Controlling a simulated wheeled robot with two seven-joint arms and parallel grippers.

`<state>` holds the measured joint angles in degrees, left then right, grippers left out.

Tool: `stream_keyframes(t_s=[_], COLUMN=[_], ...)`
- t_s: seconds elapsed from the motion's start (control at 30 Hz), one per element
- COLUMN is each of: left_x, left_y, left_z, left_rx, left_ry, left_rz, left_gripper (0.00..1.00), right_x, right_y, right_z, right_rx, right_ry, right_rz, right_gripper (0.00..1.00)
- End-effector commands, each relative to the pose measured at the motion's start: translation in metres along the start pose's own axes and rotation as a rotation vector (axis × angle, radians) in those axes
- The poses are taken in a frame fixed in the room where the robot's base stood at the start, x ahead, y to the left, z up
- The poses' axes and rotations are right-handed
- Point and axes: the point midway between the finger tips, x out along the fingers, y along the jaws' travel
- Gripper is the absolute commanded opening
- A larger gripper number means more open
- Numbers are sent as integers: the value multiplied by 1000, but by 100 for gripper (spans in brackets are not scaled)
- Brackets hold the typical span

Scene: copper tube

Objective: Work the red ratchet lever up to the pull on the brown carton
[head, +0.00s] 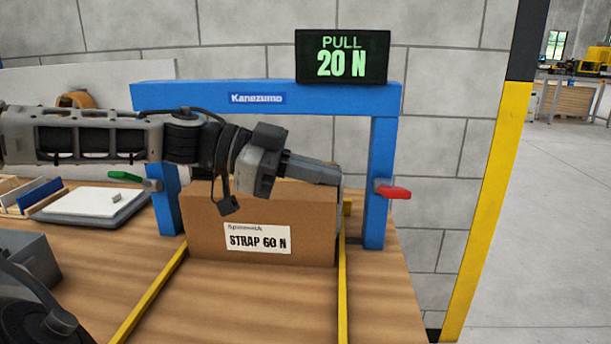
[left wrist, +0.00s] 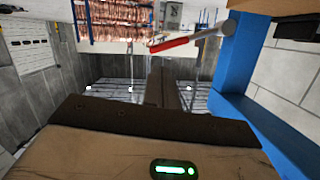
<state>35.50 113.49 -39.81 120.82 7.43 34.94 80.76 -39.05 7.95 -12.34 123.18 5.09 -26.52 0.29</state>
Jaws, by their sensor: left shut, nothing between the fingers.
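The brown carton (head: 212,215) stands on the wooden bench under a blue frame (head: 376,150). Its label reads "STRAP 60 N". The red ratchet lever (head: 393,192) sits on the frame's right post and points right. In the left wrist view the red lever (left wrist: 172,45) is near the top, beyond my fingertips. The display (head: 342,57) on the frame reads "PULL 20 N". My left gripper (head: 337,178) is shut and empty. It reaches rightward across the carton's upper part, left of the right post and apart from the lever. Its fingers (left wrist: 162,76) are together in the left wrist view.
A green lever (head: 124,176) is on the frame's left post. Yellow strips (head: 343,300) run along the bench on both sides of the carton. A white plate (head: 92,203) and wooden trays lie at the left. The bench front is clear.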

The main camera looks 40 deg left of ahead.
Motion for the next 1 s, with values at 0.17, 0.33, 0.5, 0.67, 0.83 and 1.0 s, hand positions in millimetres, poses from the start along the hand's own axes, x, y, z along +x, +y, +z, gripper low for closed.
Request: stream_keyframes(t_s=[0.17,0.33,0.5,0.67,0.83,1.0], left_x=[-17,-20,-20,-20,-20,-20], left_y=[0,0,0,0,0,0], left_z=[0,-1,-1,0,0,0], left_rx=[0,0,-1,-1,-1,-1], left_ry=[-1,0,0,0,0,0], left_rz=[0,0,1,1,1,1], left_gripper=[0,0,0,0,0,0], right_x=[-1,-2,-2,-2,-2,-2], right_y=[-1,-1,-1,-1,-1,-1], right_z=[-4,-3,-2,-2,-1,-1], right_rx=[7,10,10,10,10,10], right_ry=[15,10,8,8,7,7], right_rz=[-3,-4,-3,-3,-2,-2], right_gripper=[0,0,0,0,0,0])
